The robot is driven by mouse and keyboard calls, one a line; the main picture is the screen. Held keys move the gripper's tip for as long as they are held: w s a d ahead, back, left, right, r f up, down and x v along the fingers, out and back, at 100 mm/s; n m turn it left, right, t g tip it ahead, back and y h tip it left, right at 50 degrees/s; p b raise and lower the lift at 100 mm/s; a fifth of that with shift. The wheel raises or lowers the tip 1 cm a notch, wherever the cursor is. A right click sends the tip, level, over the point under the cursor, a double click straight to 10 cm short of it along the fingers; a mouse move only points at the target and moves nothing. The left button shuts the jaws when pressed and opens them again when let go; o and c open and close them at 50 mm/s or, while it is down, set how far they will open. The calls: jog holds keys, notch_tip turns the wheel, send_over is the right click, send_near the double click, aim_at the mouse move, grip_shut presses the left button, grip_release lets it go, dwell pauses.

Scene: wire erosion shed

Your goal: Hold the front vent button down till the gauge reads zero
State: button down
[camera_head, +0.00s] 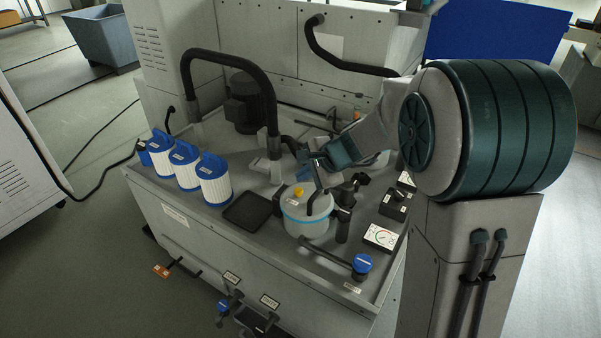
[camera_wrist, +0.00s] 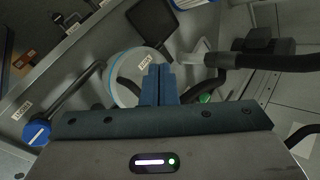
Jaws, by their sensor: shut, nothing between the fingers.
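A white round canister (camera_head: 305,222) with a blue band stands on the grey machine top, with a yellow knob (camera_head: 298,191) on its lid. In the wrist view the canister (camera_wrist: 125,90) lies just beyond my fingers, its label (camera_wrist: 145,62) too small to read. My gripper (camera_head: 312,163) is shut and empty, above and behind the canister lid; its blue fingers (camera_wrist: 159,70) overlap the lid in the wrist view. A gauge (camera_head: 380,237) with a white dial sits to the right; its reading is too small to tell. I cannot tell which part is the front vent button.
Several blue-and-white filter cartridges (camera_head: 214,180) stand at the left, beside a black tray (camera_head: 247,211). A black hose (camera_head: 270,95) arches behind. A blue-capped valve (camera_head: 362,263) is at the front right. A green part (camera_wrist: 204,98) shows right of my fingers in the wrist view.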

jog(key=s+d+r+n+g+h, duration=0.1)
jog(key=s+d+n, duration=0.3)
jog(key=s, duration=0.4)
jog(key=s+d+r+n+g+h, duration=0.1)
jog(key=s+d+n+h, duration=0.2)
jog(key=s, duration=0.6)
jog(key=s+d+r+n+h, duration=0.1)
jog(key=s+d+n+h, duration=0.1)
jog(key=s+d+n, duration=0.3)
jog(key=shift+s+n+g, duration=0.3)
jog(key=shift+s+g, duration=0.1)
jog(key=shift+s, duration=1.55)
jog(key=shift+r, duration=0.1)
